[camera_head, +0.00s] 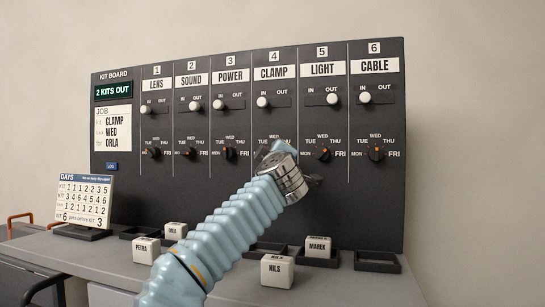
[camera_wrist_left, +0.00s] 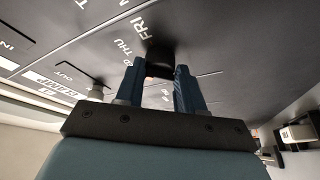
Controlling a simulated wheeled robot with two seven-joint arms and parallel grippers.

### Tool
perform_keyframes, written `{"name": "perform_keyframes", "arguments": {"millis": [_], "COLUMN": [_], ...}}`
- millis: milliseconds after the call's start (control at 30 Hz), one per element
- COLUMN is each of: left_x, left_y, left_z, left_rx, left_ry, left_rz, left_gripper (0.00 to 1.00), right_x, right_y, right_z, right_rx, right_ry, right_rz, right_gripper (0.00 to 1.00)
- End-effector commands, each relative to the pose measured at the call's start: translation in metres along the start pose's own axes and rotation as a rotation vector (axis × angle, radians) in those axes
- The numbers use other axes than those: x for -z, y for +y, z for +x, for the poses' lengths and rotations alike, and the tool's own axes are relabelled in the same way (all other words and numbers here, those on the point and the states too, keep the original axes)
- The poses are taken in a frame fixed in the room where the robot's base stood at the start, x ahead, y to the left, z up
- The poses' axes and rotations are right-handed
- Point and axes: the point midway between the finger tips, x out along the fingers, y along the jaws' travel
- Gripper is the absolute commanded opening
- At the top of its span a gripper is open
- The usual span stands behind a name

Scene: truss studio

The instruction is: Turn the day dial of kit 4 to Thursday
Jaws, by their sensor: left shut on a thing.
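The kit 4 column, labelled CLAMP (camera_head: 274,72), is on the dark board, with its white slide knob (camera_head: 262,101) at IN. Its day dial is hidden behind my left gripper (camera_head: 276,150) in the head view. In the left wrist view the black dial knob (camera_wrist_left: 158,52) stands between the two blue fingers of my left gripper (camera_wrist_left: 160,80), which is shut on it. A small orange mark shows at the knob's near edge. THU and FRI are readable beside it; which day it points to I cannot tell. My right gripper is out of view.
Neighbouring dials of POWER (camera_head: 229,153) and LIGHT (camera_head: 323,153) flank it. The display (camera_head: 114,92) reads 2 KITS OUT; a job card (camera_head: 113,128) reads CLAMP, WED, ORLA. A DAYS card (camera_head: 84,200) and white name blocks (camera_head: 277,271) stand on the grey ledge, with several dark trays (camera_head: 377,262).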

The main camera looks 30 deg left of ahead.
Motion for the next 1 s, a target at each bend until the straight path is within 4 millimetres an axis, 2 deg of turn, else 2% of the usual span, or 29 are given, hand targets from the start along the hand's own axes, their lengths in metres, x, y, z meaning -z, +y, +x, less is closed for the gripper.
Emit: {"name": "perform_keyframes", "arguments": {"millis": [33,167,433,567,667,1000], "left_x": [0.001,0.001,0.001,0.0,-0.001,-0.001], "left_y": [0.001,0.001,0.0,-0.001,-0.002,-0.001], "left_z": [0.0,0.0,0.0,-0.009,-0.028,-0.108], "left_rx": [-0.001,-0.001,-0.001,-0.001,-0.003,-0.003], "left_ry": [0.002,0.002,0.001,0.0,0.0,0.0], "left_rz": [0.001,0.001,0.001,0.0,-0.001,0.0], "left_gripper": [0.41,0.6,0.61,0.61,0.61,0.61], "right_x": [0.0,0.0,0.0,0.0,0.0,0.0], "right_y": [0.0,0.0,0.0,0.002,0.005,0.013], "right_z": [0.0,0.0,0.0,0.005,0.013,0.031], "right_rx": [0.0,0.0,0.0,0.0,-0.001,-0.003], "right_ry": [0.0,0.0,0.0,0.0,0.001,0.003], "right_rz": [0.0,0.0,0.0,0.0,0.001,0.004], "right_gripper": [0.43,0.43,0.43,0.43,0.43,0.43]}}
